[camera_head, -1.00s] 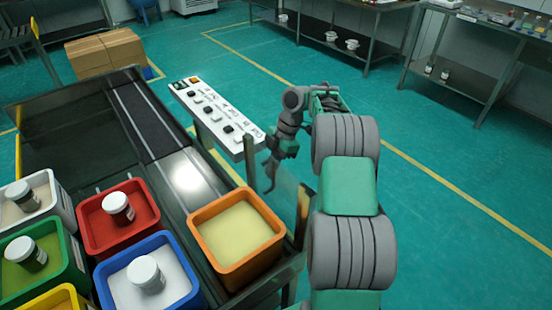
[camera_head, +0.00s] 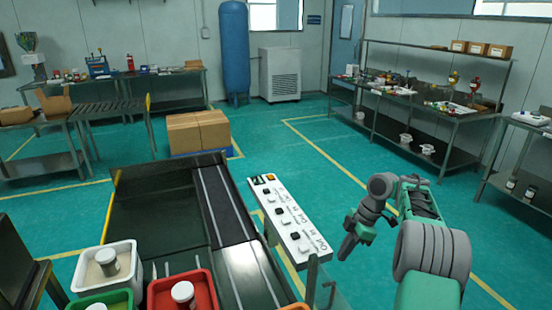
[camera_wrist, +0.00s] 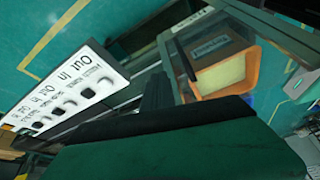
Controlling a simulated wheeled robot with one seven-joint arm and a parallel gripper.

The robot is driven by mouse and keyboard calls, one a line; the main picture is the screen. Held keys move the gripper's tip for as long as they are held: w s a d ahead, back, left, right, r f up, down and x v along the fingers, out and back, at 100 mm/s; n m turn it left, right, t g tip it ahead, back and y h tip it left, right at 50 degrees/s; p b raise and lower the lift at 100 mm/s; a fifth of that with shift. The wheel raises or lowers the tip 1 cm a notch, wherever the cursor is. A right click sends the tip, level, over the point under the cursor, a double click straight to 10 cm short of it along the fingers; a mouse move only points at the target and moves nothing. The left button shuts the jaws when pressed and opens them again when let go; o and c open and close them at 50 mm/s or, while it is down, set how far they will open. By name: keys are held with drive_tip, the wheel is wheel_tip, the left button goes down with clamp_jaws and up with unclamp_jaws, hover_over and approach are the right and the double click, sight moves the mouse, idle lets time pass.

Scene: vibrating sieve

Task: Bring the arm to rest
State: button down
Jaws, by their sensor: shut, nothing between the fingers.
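My gripper (camera_head: 345,250) hangs at the end of my bent grey and green arm, to the right of the white control panel (camera_head: 285,220) in the head view. It is shut and empty, and appears apart from the panel. In the wrist view the panel (camera_wrist: 65,88) shows at the left with its black knobs and lettering. A dark green part of my own arm fills the bottom of that view and hides what lies behind it.
The conveyor machine (camera_head: 150,215) stands left of the panel. White (camera_head: 130,255) and red (camera_head: 208,290) bins sit at its near end; an orange bin (camera_wrist: 250,85) shows in the wrist view. Cardboard boxes (camera_head: 198,132) stand behind. Green floor right of my arm is clear.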

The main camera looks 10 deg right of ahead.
drive_tip(key=s+a+r+m+t+h, duration=0.1)
drive_tip(key=s+a+r+m, duration=0.3)
drive_tip(key=a+r, duration=0.2)
drive_tip(key=s+a+r+m+t, duration=0.1)
drive_tip(key=s+a+r+m, duration=0.35)
drive_tip(key=a, duration=0.25)
drive_tip(key=s+f+m+t+h, duration=0.1)
drive_tip(key=s+m, duration=0.7)
drive_tip(key=s, duration=0.8)
drive_tip(key=shift+s+a+f+m+t+h, duration=0.15)
drive_tip(key=shift+a+f+m+t+h, duration=0.2)
drive_tip(key=shift+f+h, duration=0.6)
drive_tip(key=shift+r, duration=0.15)
